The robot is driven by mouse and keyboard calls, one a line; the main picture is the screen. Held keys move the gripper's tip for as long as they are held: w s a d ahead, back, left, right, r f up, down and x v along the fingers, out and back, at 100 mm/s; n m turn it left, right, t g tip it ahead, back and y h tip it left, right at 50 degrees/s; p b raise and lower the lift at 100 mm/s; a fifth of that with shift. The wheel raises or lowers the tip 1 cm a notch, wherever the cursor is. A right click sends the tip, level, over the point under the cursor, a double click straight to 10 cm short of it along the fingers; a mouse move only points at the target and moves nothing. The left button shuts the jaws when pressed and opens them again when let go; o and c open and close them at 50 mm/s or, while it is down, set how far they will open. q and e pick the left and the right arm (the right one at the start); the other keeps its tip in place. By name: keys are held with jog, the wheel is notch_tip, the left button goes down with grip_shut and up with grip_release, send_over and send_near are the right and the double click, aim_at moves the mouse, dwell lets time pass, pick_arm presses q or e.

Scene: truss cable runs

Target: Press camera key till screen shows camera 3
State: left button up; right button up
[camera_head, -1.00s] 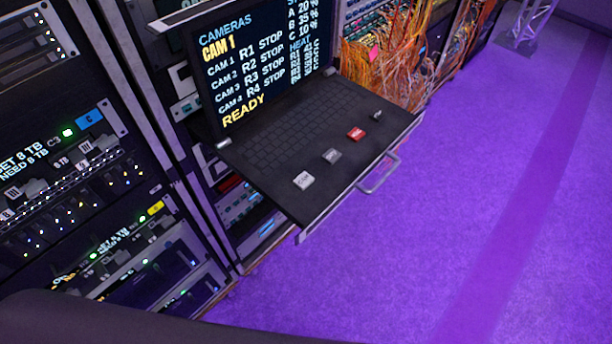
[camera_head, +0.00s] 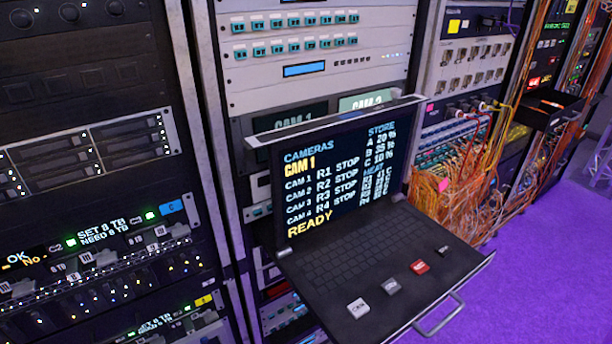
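A pull-out console drawer with a raised screen (camera_head: 335,180) stands out from the rack. The screen reads CAMERAS, with CAM 1 in large yellow letters, rows CAM 1 to CAM 4 marked R1 to R4 STOP, and READY at the bottom. On the drawer's dark deck (camera_head: 345,272), right of the keyboard, are a white key (camera_head: 358,308) with small lettering that seems to read CAM, a grey key (camera_head: 392,286), a red key (camera_head: 420,267) and a small dark switch (camera_head: 443,250). Neither of my grippers shows in the view.
A metal handle (camera_head: 440,316) sticks out from the drawer's front edge. Racks with lit panels (camera_head: 100,235) stand at the left. Orange cables (camera_head: 470,190) hang from the rack to the right. Purple floor (camera_head: 540,270) is clear at the lower right.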

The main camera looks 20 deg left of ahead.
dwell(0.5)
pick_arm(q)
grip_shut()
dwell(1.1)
